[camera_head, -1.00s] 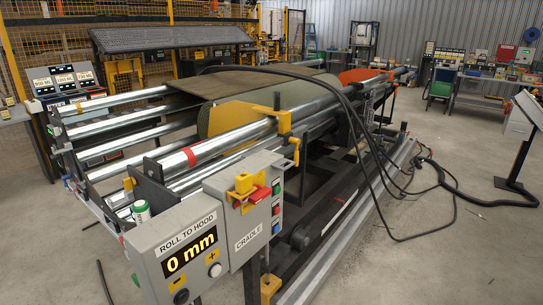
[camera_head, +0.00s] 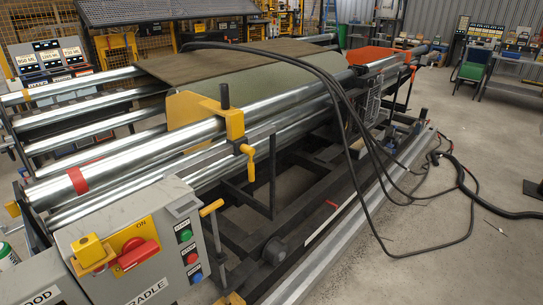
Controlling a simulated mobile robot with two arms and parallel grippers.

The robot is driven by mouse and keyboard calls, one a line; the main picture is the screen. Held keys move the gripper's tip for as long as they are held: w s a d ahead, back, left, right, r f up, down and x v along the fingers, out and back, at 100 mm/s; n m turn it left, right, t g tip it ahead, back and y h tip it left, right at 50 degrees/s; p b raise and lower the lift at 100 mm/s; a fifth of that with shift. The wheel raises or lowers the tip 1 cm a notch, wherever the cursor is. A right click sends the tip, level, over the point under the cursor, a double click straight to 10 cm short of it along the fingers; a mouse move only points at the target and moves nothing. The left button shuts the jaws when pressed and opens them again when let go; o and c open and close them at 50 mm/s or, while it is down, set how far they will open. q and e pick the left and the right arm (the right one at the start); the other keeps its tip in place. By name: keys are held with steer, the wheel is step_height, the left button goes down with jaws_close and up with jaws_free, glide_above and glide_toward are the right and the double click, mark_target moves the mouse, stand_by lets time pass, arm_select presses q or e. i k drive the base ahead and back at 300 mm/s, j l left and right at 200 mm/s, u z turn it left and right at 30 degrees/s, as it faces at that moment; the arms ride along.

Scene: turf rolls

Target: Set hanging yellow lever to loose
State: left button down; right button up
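A yellow clamp (camera_head: 234,125) with a black upright knob sits on the steel rollers near the middle of the head view. The yellow lever (camera_head: 249,160) hangs down from the end of the clamp's dark bar, in front of the rollers. No loose or tight marking is readable on it. Another yellow handle (camera_head: 211,208) tops a thin rod beside the grey cradle box. Neither of my grippers is in view.
The grey cradle box (camera_head: 135,250) carries a red switch handle (camera_head: 138,255) and green, red and blue buttons. Steel rollers (camera_head: 130,160) span the machine. Black cables (camera_head: 360,140) loop over its right side. Concrete floor (camera_head: 450,255) is open at right.

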mark_target(249, 151)
steer(key=i+l, duration=0.75)
steer(key=l, duration=0.25)
steer(key=i+l, duration=0.4)
steer(key=l+u, duration=0.05)
steer(key=l, duration=0.05)
